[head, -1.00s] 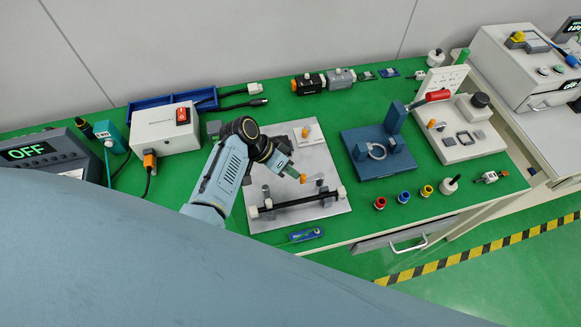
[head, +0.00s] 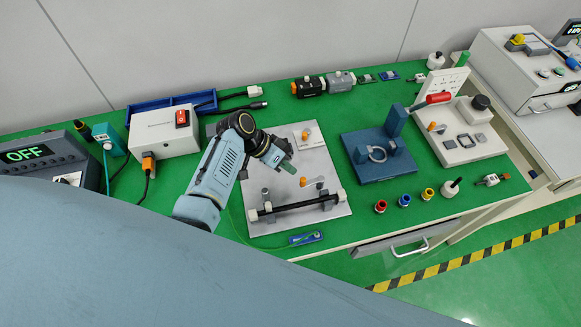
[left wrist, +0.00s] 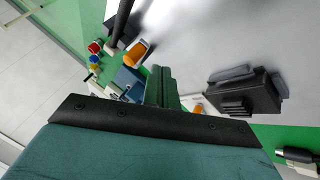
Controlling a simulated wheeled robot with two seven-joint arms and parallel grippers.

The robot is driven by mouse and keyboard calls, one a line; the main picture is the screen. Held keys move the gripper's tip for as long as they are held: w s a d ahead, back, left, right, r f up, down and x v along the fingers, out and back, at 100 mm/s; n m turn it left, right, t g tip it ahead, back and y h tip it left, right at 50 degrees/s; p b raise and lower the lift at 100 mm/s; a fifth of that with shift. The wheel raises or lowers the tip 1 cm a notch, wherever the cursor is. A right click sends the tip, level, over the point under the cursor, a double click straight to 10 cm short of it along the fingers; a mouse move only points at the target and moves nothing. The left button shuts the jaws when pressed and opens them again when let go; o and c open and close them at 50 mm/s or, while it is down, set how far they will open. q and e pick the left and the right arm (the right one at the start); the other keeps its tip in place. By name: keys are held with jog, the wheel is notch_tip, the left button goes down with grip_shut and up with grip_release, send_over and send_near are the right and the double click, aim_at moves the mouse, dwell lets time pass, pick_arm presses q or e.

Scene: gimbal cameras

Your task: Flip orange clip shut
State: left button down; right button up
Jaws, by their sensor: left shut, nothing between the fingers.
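An orange clip (head: 304,182) sits on the grey metal plate (head: 320,160), beside a black rod (head: 296,207) held in white-ended supports. Its orange tab points left from a small grey mount. In the left wrist view the orange clip (left wrist: 135,53) stands up next to the rod, left of the fingers. My left gripper (head: 287,166) is above the plate, up and left of the clip and apart from it. Its green fingers (left wrist: 161,88) are shut and empty. A second orange piece (head: 306,133) is at the plate's far edge. My right gripper is not in view.
A blue fixture (head: 378,170) stands right of the plate, and a white box with a red switch (head: 164,129) left. A small blue tool (head: 305,238) lies at the front. Several coloured connectors line the front right edge.

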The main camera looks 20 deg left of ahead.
pick_arm(q)
jog(key=a, duration=0.3)
jog(key=shift+w+a+r, duration=0.2)
jog(key=shift+w+a, duration=0.05)
jog(key=shift+w, duration=0.15)
jog(key=s+v, duration=0.1)
jog(key=v, duration=0.8)
jog(key=shift+d+r+p, duration=0.2)
jog(key=shift+p, duration=0.15)
jog(key=shift+f, duration=0.1)
